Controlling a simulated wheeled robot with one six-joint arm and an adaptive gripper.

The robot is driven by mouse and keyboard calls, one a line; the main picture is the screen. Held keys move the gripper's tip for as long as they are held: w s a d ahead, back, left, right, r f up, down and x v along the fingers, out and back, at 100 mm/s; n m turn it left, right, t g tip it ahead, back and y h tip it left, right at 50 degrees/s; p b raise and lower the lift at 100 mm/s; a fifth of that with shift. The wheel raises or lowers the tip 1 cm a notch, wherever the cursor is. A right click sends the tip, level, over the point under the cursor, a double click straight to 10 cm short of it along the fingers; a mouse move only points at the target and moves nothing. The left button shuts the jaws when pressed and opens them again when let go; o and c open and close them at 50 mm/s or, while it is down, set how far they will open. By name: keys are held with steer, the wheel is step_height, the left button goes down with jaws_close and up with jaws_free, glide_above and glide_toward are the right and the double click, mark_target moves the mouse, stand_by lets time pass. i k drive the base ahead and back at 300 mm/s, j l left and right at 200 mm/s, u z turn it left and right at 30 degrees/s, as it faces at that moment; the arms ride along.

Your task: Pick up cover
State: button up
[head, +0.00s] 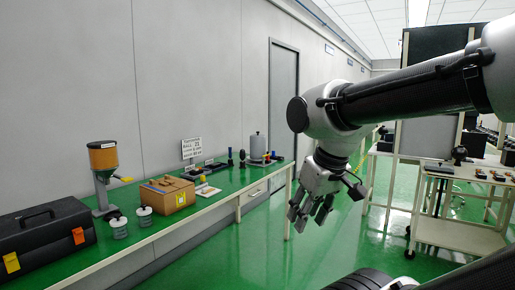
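My gripper (312,214) hangs fingers-down over the green floor, to the right of the long bench's end. Its fingers are spread and nothing shows between them. No single thing is clearly recognisable as the cover. Two small jars with light lids, a front one (118,228) and a back one (144,218), stand on the bench at the left. A grey cylinder with a knob (258,146) stands at the bench's far end. These are all well apart from my gripper. Small items at the far end are too small to tell.
The green-topped bench (222,190) runs along the wall. It holds a black toolbox (45,240), an orange hopper on a stand (102,160), a brown box (168,196) and a sign (192,148). A white cart (445,233) stands at right. The floor between is clear.

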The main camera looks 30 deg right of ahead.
mark_target(259, 143)
steer(key=i+l+z, duration=0.9)
steer(key=i+z, duration=0.85)
steer(key=i, duration=1.25)
steer(key=i+u, duration=0.15)
steer(key=i, duration=0.65)
steer(key=i+u, duration=0.25)
steer(key=u, duration=0.2)
steer(key=i+l+u, duration=0.15)
steer(key=i+u, duration=0.15)
steer(key=u, duration=0.15)
steer(key=i+u, duration=0.15)
steer(key=u, duration=0.25)
steer(key=i+j+u, duration=0.1)
steer(key=u, duration=0.35)
steer(key=i+l+u, duration=0.1)
steer(key=i+u, duration=0.3)
steer(key=l+u, duration=0.1)
steer(key=u, duration=0.35)
steer(key=i+l+u, duration=0.15)
steer(key=u, duration=0.25)
